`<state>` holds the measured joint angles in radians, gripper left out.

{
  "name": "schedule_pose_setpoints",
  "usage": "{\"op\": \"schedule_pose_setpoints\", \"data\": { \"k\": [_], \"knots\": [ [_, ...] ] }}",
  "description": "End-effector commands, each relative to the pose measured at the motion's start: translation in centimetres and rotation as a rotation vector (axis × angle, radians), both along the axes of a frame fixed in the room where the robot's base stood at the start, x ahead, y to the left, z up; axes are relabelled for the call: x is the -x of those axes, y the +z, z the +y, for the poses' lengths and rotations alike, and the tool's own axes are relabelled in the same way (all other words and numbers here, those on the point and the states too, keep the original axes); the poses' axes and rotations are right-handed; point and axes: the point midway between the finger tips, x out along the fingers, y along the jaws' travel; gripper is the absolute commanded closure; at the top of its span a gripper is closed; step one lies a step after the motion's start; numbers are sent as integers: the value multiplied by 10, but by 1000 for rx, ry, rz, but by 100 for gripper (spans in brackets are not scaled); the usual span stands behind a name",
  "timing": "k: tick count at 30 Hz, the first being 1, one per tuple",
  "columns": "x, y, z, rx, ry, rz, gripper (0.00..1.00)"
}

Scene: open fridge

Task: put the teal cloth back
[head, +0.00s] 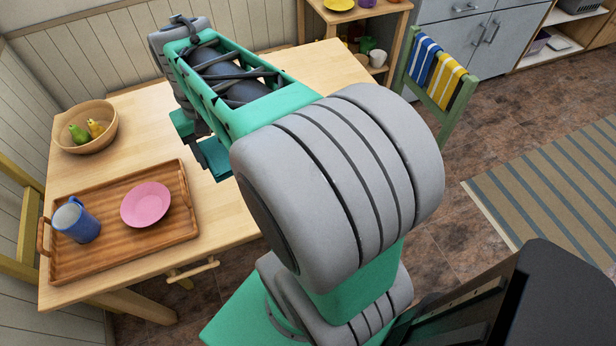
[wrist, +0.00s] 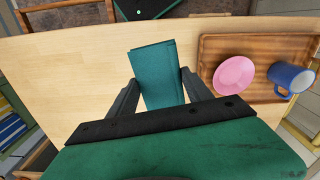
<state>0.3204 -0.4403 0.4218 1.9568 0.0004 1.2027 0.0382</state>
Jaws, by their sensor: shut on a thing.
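The teal cloth (wrist: 158,75) is a folded flat rectangle between the two fingers of my gripper (wrist: 158,88) in the wrist view. My gripper is shut on it, above the wooden table. In the head view the teal cloth (head: 215,158) shows under my arm, right of the tray, partly hidden by the arm. A green chair (head: 440,92) at the back right has a blue striped cloth (head: 423,60) and a yellow striped cloth (head: 446,80) hanging over its back.
The wooden table (head: 130,110) holds a tray (head: 115,262) with a pink plate (head: 146,204) and a blue mug (head: 75,221). A wooden bowl (head: 85,140) with fruit stands at the back left. A shelf (head: 372,18) stands behind the table. The table between bowl and my gripper is clear.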

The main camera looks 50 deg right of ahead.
Motion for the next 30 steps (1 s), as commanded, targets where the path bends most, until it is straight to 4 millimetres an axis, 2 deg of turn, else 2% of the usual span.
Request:
{"op": "schedule_pose_setpoints", "data": {
  "k": [1, 3, 6, 9, 12, 14, 17, 23, 25, 30],
  "knots": [
    [21, -25, -20, 1, -89, -4, 74],
    [52, -44, -42, 1, -213, -4, 74],
    [94, -66, -64, 1, -377, -4, 74],
    [125, -81, -74, 0, -492, -3, 74],
    [140, -87, -79, -1, -556, -1, 74],
    [143, -89, -83, -1, -571, 1, 74],
    [138, -96, -99, -4, -577, 6, 74],
    [117, -121, -153, -5, -575, 5, 74],
    [110, -133, -170, -5, -573, 5, 74],
    [100, -169, -196, -3, -572, 4, 74]
  ]
}}
